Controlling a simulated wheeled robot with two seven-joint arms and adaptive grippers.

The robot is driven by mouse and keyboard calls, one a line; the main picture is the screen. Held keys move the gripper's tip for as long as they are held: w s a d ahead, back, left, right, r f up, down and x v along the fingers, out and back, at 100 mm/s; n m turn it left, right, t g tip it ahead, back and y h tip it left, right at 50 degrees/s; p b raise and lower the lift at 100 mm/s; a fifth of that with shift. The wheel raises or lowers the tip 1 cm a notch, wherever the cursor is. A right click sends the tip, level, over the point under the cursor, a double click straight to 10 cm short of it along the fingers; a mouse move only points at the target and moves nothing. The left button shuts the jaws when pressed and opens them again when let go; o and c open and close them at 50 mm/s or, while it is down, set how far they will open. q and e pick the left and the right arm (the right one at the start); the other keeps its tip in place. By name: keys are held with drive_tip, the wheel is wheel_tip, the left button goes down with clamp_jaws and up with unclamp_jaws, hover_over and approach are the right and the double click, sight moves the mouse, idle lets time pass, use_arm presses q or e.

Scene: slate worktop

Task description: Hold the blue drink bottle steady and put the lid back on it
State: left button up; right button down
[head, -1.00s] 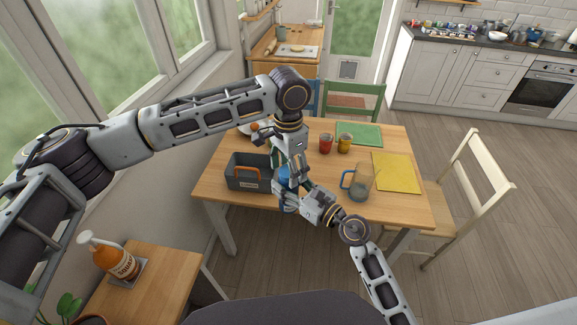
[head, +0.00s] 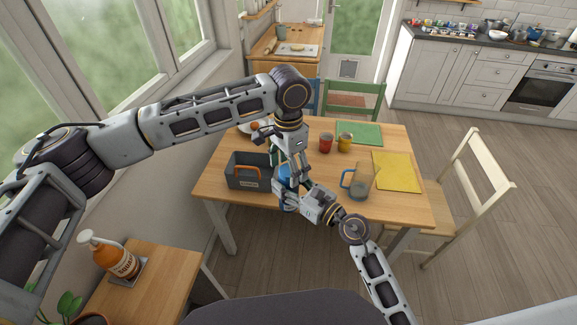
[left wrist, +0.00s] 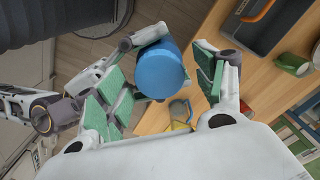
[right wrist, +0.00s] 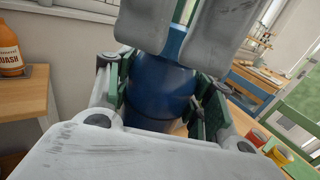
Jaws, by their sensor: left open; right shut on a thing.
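The blue drink bottle (head: 286,174) stands upright at the table's near edge, largely hidden by my grippers in the head view. My right gripper (head: 287,194) is shut on its body; the right wrist view shows the dark blue bottle (right wrist: 160,88) between the pads. My left gripper (head: 291,166) is above it, pointing down, its fingers open. In the left wrist view a round blue top (left wrist: 160,68), seemingly the lid, lies between the spread fingers. A lighter blue part (right wrist: 174,42) shows above the bottle's shoulder. How well the lid is seated cannot be told.
A grey caddy (head: 240,181) with an orange handle stands just left of the bottle. A jug (head: 361,183) with a blue handle stands to the right. A red cup (head: 326,144), yellow cup (head: 345,143), green mat (head: 360,134) and yellow mat (head: 397,171) lie beyond.

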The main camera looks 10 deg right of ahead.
use_arm(q)
drive_tip(key=shift+r, duration=0.15)
wheel_tip(320, 180, up, 12)
idle(0.7)
drive_tip(key=shift+w+f, duration=0.1)
drive_tip(key=shift+f, duration=0.2)
idle(0.3)
